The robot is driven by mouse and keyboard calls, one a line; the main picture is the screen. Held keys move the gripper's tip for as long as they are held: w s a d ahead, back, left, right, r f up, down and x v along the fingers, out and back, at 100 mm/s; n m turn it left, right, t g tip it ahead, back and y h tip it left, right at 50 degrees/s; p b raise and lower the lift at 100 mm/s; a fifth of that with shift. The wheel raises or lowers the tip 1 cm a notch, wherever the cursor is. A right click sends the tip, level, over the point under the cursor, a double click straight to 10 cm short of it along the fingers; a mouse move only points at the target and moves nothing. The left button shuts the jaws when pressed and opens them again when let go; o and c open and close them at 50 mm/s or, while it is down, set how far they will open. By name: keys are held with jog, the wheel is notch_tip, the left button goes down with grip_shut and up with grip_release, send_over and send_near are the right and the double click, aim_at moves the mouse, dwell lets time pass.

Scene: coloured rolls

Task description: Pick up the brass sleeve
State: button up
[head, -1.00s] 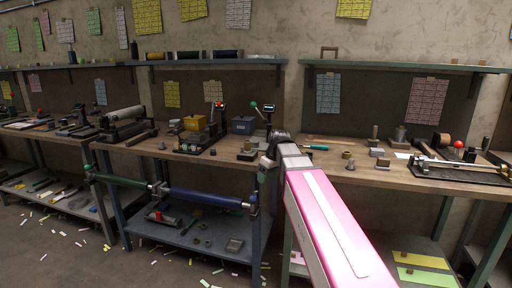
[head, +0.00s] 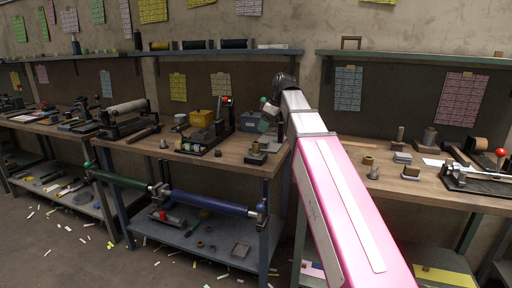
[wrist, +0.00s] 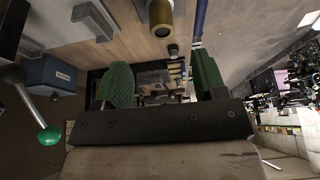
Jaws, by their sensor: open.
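A short brass-coloured cylinder (wrist: 162,18) with a yellowish rim and a dark opening shows at the top edge of the wrist view, cut off by the frame. It stands over the wooden bench top, beyond my fingertips and not between them. My gripper (wrist: 162,80) is open, with its two green fingers apart and nothing held. In the head view my gripper (head: 271,112) is above the bench, beside the blue-grey box. A small brass-coloured cylinder (head: 368,161) also stands on the right bench; I cannot tell whether it is the same piece.
A blue-grey box (wrist: 50,75) and a green ball-ended lever (wrist: 49,136) lie left of my fingers in the wrist view.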

aim_at(257, 142)
jog(key=x, duration=1)
jog(key=shift+s+a+f, duration=0.1)
jog(key=shift+a, duration=0.05)
jog(key=c, duration=1.1)
